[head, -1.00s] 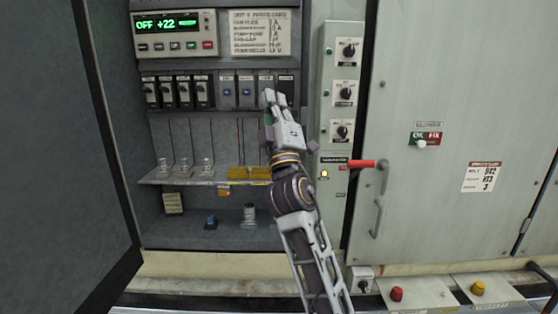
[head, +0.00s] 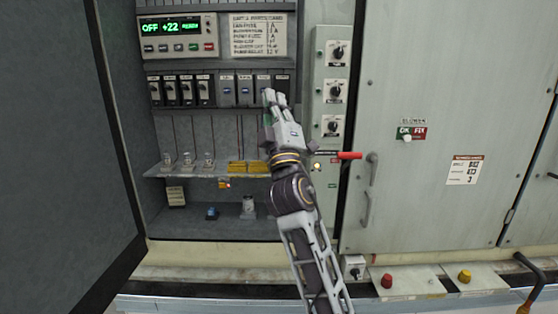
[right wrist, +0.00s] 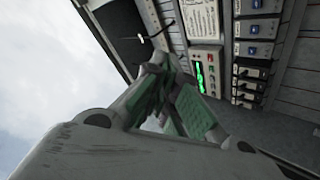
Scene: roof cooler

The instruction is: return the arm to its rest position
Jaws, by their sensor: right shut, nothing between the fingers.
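My right gripper (head: 274,98) is shut and empty. In the head view it is raised in front of the open control cabinet, overlapping the right end of the breaker row (head: 222,90). In the right wrist view my right gripper (right wrist: 165,95) shows with its green-padded fingers close together, and the cabinet's breakers (right wrist: 250,65) lie beyond it at the right. I cannot tell its exact distance from the breakers. My right arm rises from the bottom of the head view. My left gripper is not in view.
A green-lit display (head: 176,36) reads OFF +22. A knob strip (head: 331,90) and a red-handled lever (head: 349,156) stand close right of my gripper. The open dark door (head: 62,130) fills the left. Red (head: 387,281) and yellow (head: 465,276) buttons sit low at the right.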

